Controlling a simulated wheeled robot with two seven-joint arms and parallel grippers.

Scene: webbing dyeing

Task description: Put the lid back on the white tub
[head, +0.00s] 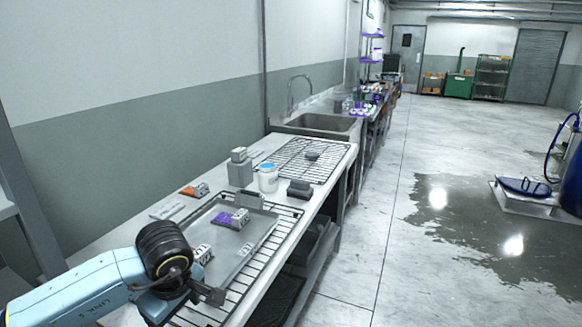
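The white tub (268,181) stands upright on the long bench, with a blue round area (267,167) at its top. I cannot tell whether that blue is a lid or the contents. A small dark grey piece (312,156) lies on the wire rack behind it; I cannot tell if it is a lid. No loose lid is clearly visible. My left gripper (211,291) is low at the near end of the bench, over the near wire rack and well apart from the tub. Its fingers are too small and dark to show open or shut. My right gripper is out of view.
A metal tray (262,232) with a purple packet (231,219) lies between my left gripper and the tub. A grey block (240,168) stands left of the tub, a dark grey block (300,188) right. A sink (322,122) is beyond. Open floor lies right.

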